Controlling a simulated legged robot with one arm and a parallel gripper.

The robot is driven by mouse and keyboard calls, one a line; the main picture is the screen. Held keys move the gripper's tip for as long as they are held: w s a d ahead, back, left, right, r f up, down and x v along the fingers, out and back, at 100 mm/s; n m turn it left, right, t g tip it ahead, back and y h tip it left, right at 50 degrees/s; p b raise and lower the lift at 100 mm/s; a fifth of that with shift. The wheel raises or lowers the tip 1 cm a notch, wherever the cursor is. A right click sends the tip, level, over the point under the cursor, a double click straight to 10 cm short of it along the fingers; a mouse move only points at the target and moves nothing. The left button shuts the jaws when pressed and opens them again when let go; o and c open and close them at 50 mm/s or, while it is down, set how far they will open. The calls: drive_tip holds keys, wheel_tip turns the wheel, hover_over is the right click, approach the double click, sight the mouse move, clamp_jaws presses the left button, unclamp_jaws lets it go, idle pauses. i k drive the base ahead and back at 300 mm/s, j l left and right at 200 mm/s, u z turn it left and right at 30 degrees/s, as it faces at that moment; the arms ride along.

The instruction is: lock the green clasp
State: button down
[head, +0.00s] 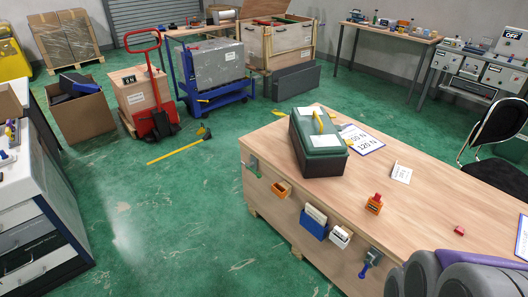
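A small green clasp (253,166) is fixed to the front face of the large wooden workbench (300,235), near its left end and just below the top edge. It is too small to tell whether it is locked or open. Rounded grey parts at the lower right look like my own arm. My gripper is not in view.
A green-and-black toolbox (318,150) stands on the bench top above the clasp. An orange holder (281,189), a blue holder (313,227) and a blue-handled clamp (370,262) are along the front face.

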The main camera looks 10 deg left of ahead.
sight(258, 176)
drive_tip(key=i+j+u, duration=0.35)
drive_tip(key=i+j, duration=0.15)
drive_tip(key=j, duration=0.2)
drive_tip(key=i+j+u, duration=0.35)
drive_tip(key=i+j, duration=0.2)
drive_tip(key=i+j+u, duration=0.35)
drive_tip(key=i, duration=0.35)
